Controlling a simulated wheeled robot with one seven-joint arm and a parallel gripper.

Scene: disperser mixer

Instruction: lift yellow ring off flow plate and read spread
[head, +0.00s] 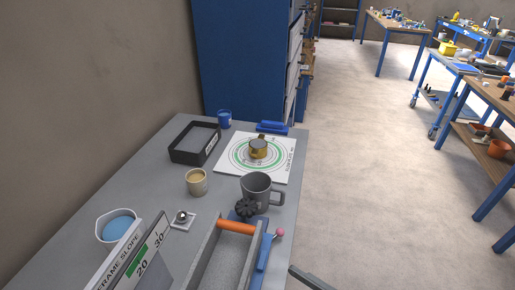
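The yellow ring (258,150) is a short brass-yellow cylinder with a greyish top. It stands near the middle of the flow plate (233,172), with a small brownish piece showing at its far side. The flow plate is a white square with green and dark concentric circles and print along its right edge. It lies flat near the right edge of the grey table. Whether any material has spread under the ring is too small to tell. I do not make out my gripper in the head view.
A black open tray (180,155), blue cup (224,119) and blue block (271,128) surround the plate. Nearer are a tan cup (197,182), grey mug (257,190), orange-handled grey trough (237,227) and frame-slope sign (140,262).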

